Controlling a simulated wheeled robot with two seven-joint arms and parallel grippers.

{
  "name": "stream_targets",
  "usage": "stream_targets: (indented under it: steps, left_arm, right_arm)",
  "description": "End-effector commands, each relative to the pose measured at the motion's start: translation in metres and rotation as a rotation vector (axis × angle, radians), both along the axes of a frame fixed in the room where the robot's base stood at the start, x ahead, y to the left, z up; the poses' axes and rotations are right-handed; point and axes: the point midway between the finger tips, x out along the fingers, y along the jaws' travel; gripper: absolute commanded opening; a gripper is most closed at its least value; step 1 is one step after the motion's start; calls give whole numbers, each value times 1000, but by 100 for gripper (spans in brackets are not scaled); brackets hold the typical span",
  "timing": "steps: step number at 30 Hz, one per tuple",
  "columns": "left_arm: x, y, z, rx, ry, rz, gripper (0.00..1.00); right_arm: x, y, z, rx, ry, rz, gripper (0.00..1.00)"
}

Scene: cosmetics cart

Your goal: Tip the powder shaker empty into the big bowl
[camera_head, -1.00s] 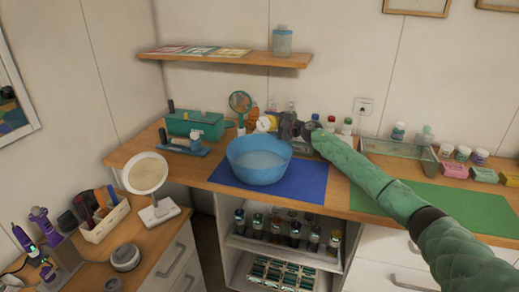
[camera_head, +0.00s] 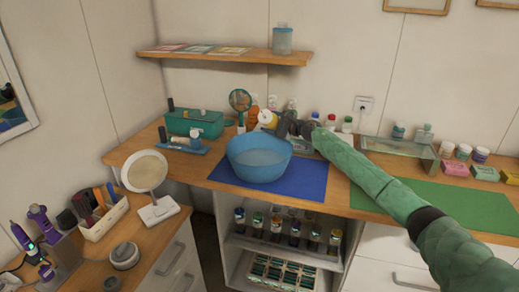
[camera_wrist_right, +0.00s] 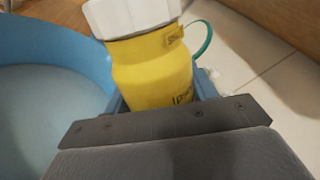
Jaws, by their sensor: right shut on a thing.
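The powder shaker is a yellow bottle with a white top. My right gripper (camera_head: 279,124) is shut on it behind the big bowl. In the right wrist view the yellow body (camera_wrist_right: 150,72) and white top (camera_wrist_right: 130,12) are clear, between the jaws. The big blue bowl (camera_head: 259,170) stands on a blue mat (camera_head: 305,183); its wall also shows in the right wrist view (camera_wrist_right: 62,45). The bowl's bottom looks pale; I cannot tell whether powder is in it. My left gripper is out of view.
A teal box (camera_head: 195,123) and a blue tray (camera_head: 182,147) stand left of the bowl. A round hand mirror (camera_head: 240,101) and several bottles stand behind it. A shelf (camera_head: 225,57) hangs above.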

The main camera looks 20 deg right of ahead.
Motion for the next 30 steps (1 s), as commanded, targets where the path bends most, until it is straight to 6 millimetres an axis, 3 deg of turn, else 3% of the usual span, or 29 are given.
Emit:
stream_targets:
  steps: [13,19,24,30]
  left_arm:
    - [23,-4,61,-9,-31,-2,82]
    - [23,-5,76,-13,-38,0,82]
    - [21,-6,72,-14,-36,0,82]
    - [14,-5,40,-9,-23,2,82]
  right_arm:
    - [0,1,-18,195,147,0,32]
    - [7,-8,-6,340,255,0,32]
    - [12,-15,3,461,345,0,32]
    - [16,-20,10,572,429,1,32]
